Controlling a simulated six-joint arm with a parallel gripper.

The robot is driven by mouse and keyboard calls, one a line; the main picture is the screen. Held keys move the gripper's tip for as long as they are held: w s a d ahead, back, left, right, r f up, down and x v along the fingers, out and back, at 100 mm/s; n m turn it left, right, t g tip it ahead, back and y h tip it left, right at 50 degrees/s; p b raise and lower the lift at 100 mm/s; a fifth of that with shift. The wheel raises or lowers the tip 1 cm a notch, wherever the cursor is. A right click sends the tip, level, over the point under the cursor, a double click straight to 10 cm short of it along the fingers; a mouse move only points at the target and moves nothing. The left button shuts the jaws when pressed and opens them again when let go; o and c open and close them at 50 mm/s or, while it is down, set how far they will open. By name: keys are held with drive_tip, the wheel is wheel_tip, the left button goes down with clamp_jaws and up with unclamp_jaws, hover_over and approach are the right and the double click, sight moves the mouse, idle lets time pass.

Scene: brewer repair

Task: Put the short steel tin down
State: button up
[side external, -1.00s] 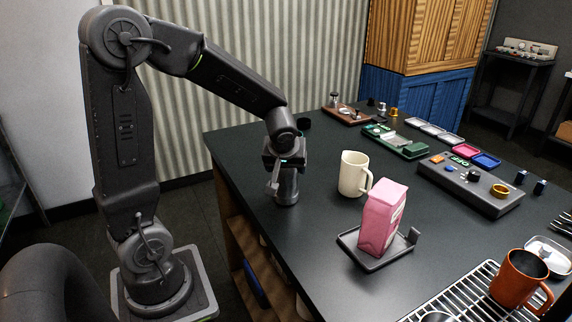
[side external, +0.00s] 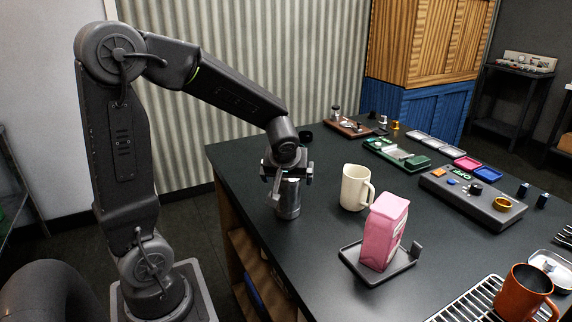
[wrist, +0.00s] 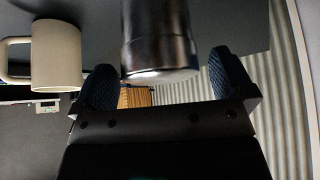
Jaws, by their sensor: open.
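The short steel tin (side external: 288,199) stands upright on the dark table near its left edge in the side view. It also shows in the wrist view (wrist: 158,40), between and beyond my fingers. My gripper (side external: 286,172) is just above and around the tin's top. In the wrist view my gripper (wrist: 165,85) has its two blue padded fingers apart, with a gap on each side of the tin. The gripper is open and holds nothing. The tin's top is partly hidden by the gripper in the side view.
A cream mug (side external: 354,188) stands right of the tin, and it shows at left in the wrist view (wrist: 56,55). A pink carton (side external: 384,232) stands on a dark tray (side external: 352,253). A wire rack (side external: 468,303) with an orange mug (side external: 524,294) is at front right.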

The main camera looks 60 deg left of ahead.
drive_tip(key=v, duration=1.1)
drive_tip(key=s+d+m+t+h, duration=0.2)
drive_tip(key=s+d+m+h, duration=0.3)
drive_tip(key=s+d+m, duration=0.6)
drive_tip(key=shift+d+f+h, duration=0.3)
drive_tip(key=shift+d+f, duration=0.2)
drive_tip(key=shift+d, duration=0.15)
